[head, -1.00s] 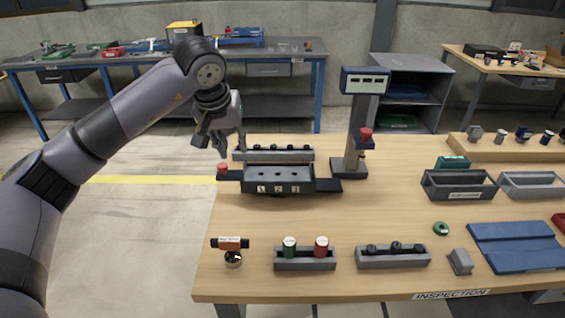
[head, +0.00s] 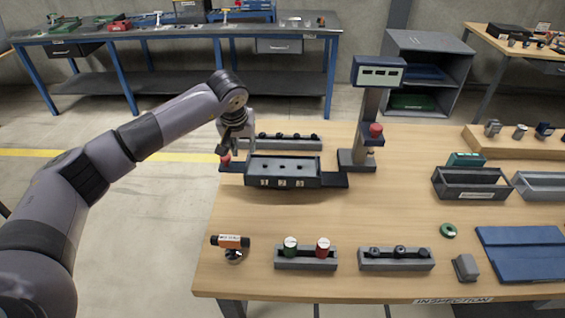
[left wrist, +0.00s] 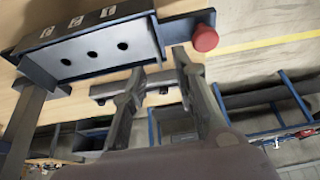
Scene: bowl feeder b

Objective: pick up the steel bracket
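I cannot surely tell which part is the steel bracket. A small grey angular piece (head: 465,267) lies on the wooden table near the front right, and a grey part (head: 492,128) stands on the raised wooden board at the back right. My left gripper (head: 237,149) is at the table's back left, above the red button (head: 226,159) end of the dark numbered fixture (head: 283,184). In the left wrist view its two fingers (left wrist: 158,62) are apart with nothing between them. The fixture (left wrist: 95,50) shows beyond the fingertips. My right gripper is not in view.
A grey rack (head: 287,143) lies behind the fixture, and a post with a display (head: 380,72) stands right of it. Racks (head: 397,265), bins (head: 468,197) and a blue mat (head: 525,262) occupy the front and right. The table's middle is clear.

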